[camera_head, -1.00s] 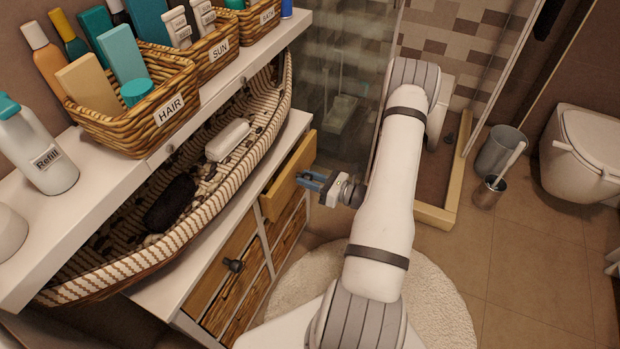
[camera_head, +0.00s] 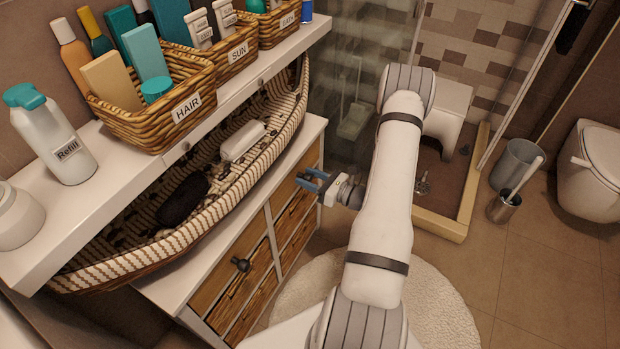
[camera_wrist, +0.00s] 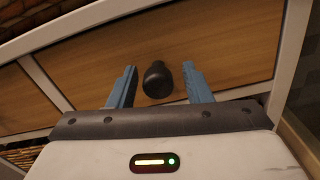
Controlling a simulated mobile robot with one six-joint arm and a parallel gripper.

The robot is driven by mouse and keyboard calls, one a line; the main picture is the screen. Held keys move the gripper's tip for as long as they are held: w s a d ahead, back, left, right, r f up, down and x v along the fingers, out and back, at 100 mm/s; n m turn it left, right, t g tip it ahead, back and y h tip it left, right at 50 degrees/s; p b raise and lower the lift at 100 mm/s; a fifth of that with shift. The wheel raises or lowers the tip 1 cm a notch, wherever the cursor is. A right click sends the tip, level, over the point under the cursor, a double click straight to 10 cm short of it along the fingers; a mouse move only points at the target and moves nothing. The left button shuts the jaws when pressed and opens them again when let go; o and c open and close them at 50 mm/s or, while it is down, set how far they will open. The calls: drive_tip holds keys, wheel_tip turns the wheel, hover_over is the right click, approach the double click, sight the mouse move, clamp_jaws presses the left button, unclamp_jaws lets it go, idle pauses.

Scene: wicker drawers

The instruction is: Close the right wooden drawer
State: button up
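The right wooden drawer (camera_head: 294,187) is in the top right of the white cabinet in the head view, and its front looks flush with the frame. In the wrist view the drawer front (camera_wrist: 100,65) fills the middle, with a dark round knob (camera_wrist: 157,80) on it. My gripper (camera_head: 312,181) is at the drawer front. In the wrist view its two blue fingers (camera_wrist: 160,86) stand apart on either side of the knob, with gaps on both sides. In the head view the knob is hidden behind the fingers.
The left drawer (camera_head: 231,277) with its dark knob sits beside it. A long woven basket (camera_head: 279,131) stands on the cabinet top, under a white shelf (camera_head: 123,189) with labelled wicker baskets. A round rug (camera_head: 440,305) lies on the floor, with the shower edge (camera_head: 440,229) beyond.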

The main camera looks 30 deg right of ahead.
drive_tip(key=shift+s, duration=0.1)
drive_tip(key=p+v, duration=0.1)
drive_tip(key=v, duration=0.6)
drive_tip(key=shift+s+d, duration=0.25)
drive_tip(key=shift+s, duration=0.05)
idle(0.3)
drive_tip(key=s+a+r+n+g+y+p, duration=0.1)
drive_tip(key=s+a+r+n+g+p, duration=0.1)
drive_tip(key=a+r+n+g+p, duration=0.75)
drive_tip(key=s+a+r+n+g+y, duration=0.15)
drive_tip(key=a+r+n+g, duration=0.45)
drive_tip(key=r, duration=0.9)
drive_tip(key=s+a+r+n+t+h+p, duration=0.1)
drive_tip(key=s+r+n+h+p, duration=0.2)
drive_tip(key=r, duration=0.5)
drive_tip(key=s+a+r+n+t+h+p, duration=0.1)
drive_tip(key=s+r+n+h+p, duration=0.3)
drive_tip(key=r+n, duration=0.3)
drive_tip(key=s+a+r+n+t+h+p, duration=0.1)
drive_tip(key=s+r+n+h+p, duration=0.3)
drive_tip(key=r, duration=0.5)
drive_tip(key=shift+s+a+r+n+h, duration=0.1)
drive_tip(key=shift+a+n+h, duration=0.05)
drive_tip(key=shift+n+h, duration=0.3)
drive_tip(key=shift+s+a+n+h, duration=0.2)
drive_tip(key=shift+n+h, duration=0.1)
drive_tip(key=shift+n, duration=0.2)
